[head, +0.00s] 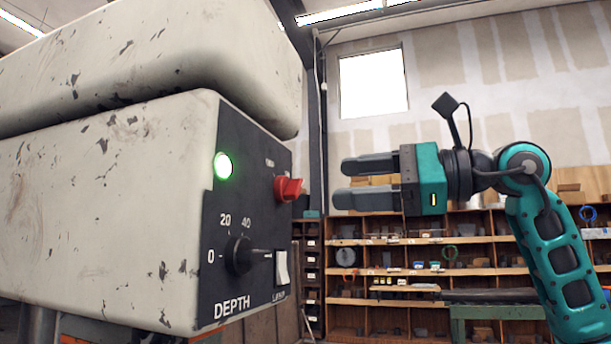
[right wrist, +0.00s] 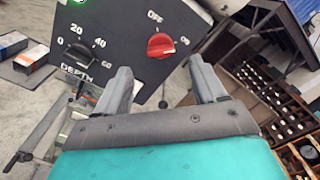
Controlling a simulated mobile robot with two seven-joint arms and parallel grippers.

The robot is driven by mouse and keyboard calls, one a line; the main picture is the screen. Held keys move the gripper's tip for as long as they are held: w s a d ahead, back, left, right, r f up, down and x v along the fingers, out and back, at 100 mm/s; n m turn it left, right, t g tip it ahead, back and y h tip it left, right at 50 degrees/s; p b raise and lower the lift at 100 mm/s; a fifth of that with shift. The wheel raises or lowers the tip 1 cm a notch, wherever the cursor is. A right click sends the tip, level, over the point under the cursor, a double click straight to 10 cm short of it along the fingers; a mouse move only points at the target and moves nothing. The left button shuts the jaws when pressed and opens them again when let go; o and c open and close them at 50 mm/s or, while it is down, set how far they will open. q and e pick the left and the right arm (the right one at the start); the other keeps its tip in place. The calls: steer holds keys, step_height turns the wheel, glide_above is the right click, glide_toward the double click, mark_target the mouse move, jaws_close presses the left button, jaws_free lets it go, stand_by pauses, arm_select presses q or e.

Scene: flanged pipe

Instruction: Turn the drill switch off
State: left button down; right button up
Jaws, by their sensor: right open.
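The drill's black control panel (head: 240,150) is on the end of a chipped white housing. Its red rotary switch (head: 288,189) sticks out at the upper right and also shows in the right wrist view (right wrist: 160,46), below and between the "OFF" and "ON" labels. The knob's ridge lies roughly level there; which label it points at is hard to tell. A green lamp (head: 223,166) is lit. My right gripper (head: 341,183) is open and empty, a short way right of the switch, fingers towards it. In the right wrist view the switch appears between the fingertips. My left gripper is not in view.
Below the switch are a black depth knob (head: 239,256) and a white lamp switch (head: 281,268). The drill's upper housing (head: 190,50) overhangs the panel. Wooden shelves (head: 400,290) with small parts stand along the back wall. Open air lies between gripper and panel.

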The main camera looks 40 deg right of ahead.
mark_target(299, 185)
steer(key=p+x, duration=0.1)
steer(key=x, duration=0.5)
steer(key=shift+w+a+r+p, duration=0.1)
steer(key=shift+p, duration=0.25)
steer(key=shift+w+a, duration=0.25)
steer(key=shift+w, duration=0.25)
steer(key=shift+c, duration=0.5)
steer(key=c, duration=1)
steer(key=shift+o, duration=0.2)
